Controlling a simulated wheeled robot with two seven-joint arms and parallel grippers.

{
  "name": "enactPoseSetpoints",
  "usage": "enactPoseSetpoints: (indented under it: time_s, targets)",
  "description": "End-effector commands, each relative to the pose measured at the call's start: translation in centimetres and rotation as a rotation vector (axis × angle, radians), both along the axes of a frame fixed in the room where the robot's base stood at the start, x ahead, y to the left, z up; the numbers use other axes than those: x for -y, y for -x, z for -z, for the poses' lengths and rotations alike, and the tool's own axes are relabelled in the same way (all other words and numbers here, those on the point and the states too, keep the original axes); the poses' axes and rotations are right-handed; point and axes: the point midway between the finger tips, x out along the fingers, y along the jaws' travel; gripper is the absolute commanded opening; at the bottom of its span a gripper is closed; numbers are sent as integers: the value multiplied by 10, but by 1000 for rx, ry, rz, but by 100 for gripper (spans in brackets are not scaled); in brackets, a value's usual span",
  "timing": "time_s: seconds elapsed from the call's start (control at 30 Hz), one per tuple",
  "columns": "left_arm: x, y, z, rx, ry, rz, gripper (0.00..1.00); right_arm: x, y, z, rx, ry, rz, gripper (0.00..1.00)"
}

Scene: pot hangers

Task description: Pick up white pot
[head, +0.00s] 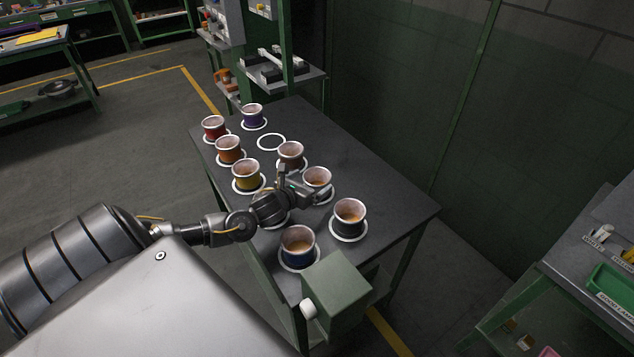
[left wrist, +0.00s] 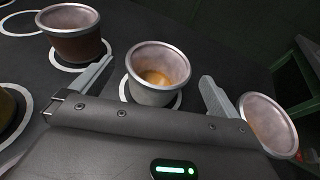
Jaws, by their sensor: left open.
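The white pot (head: 318,174) stands in a white ring on the dark table, its lower part partly hidden by my left gripper (head: 303,184) in the head view. In the left wrist view the white pot (left wrist: 154,93) is upright, with a metal rim and a brownish inside. My left gripper (left wrist: 155,88) is open, with one finger to each side of the pot. Gaps show between the fingers and the pot, so they appear apart from it. My right gripper is not in view.
A brown pot (head: 291,151) stands just behind and a black pot (head: 349,218) just in front to the right. Blue (head: 298,247), yellow (head: 247,179), orange (head: 229,152), red (head: 213,128) and purple (head: 252,117) pots share the table (head: 385,205). One ring (head: 271,134) is empty.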

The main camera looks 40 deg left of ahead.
Motion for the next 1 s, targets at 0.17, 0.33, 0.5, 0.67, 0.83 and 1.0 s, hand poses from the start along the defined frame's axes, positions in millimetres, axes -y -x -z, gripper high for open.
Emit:
enactPoseSetpoints:
  time_s: [0.17, 0.33, 0.5, 0.67, 0.83, 1.0]
  targets:
    - [-3, -25, 2, 2, 2, -3, 100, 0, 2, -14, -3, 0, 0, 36]
    - [-5, -42, 10, 2, 1, -2, 100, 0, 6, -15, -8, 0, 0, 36]
    - [-5, -45, 13, -1, 1, 1, 100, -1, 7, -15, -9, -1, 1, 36]
    - [-5, -45, 13, 0, 1, 1, 95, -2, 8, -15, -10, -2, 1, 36]
    - [-5, -45, 12, 0, 1, 1, 72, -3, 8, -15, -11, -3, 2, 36]
    - [-5, -45, 12, 2, 1, 1, 53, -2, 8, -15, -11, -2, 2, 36]
